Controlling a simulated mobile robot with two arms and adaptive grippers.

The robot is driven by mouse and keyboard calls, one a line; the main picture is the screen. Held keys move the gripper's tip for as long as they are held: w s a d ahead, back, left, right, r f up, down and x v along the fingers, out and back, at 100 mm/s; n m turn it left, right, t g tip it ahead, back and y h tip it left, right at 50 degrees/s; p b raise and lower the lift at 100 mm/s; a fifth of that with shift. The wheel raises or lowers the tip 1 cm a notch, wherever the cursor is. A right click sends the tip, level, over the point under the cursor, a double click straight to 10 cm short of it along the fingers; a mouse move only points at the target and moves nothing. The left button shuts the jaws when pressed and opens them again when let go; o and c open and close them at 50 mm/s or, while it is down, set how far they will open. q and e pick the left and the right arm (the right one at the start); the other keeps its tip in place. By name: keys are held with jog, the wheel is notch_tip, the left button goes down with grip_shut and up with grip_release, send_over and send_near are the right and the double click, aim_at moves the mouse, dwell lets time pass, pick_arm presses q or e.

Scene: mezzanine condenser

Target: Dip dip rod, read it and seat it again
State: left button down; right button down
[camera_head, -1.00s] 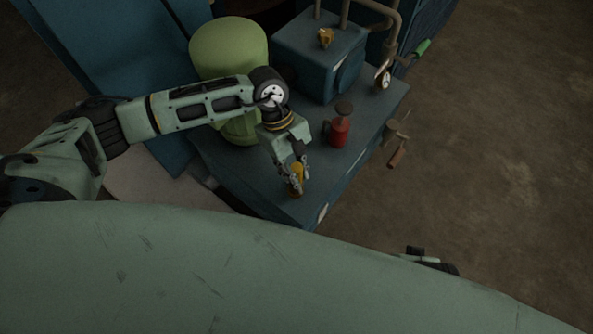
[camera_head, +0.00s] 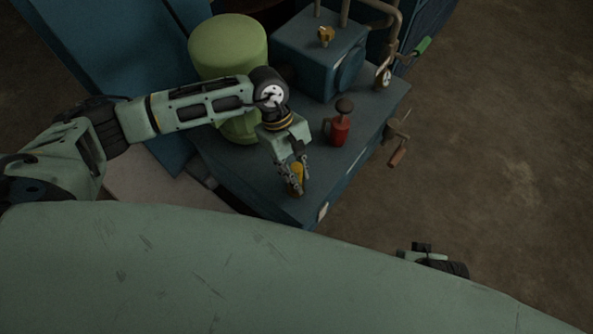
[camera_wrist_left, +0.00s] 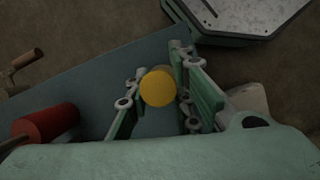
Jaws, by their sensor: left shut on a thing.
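My left gripper (camera_head: 294,184) is shut on a yellow-topped piece that looks like the dip rod's handle (camera_head: 298,173), near the front corner of the blue bench top. In the left wrist view the round yellow top (camera_wrist_left: 158,88) sits between the two fingers of my left gripper (camera_wrist_left: 160,95). The rod below the yellow top is hidden, so I cannot tell how deep it sits. Of my right arm only a dark part shows past my body's edge; its gripper is not in view.
A green cylinder (camera_head: 228,48), a blue housing (camera_head: 318,60), pipes and a gauge (camera_head: 383,78) stand behind. A wooden-handled crank (camera_head: 398,155) juts from the right edge. Floor at right is clear.

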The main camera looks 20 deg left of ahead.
jog(key=shift+r, duration=0.15)
pick_arm(q)
jog(key=c, duration=1.8)
grip_release()
jog(key=o, duration=0.3)
jog(key=shift+o, duration=0.2)
pick_arm(e)
jog(key=shift+r, duration=0.1)
jog(key=shift+s, duration=0.1)
pick_arm(q)
jog(key=v, duration=1.2)
jog(key=shift+f, duration=0.15)
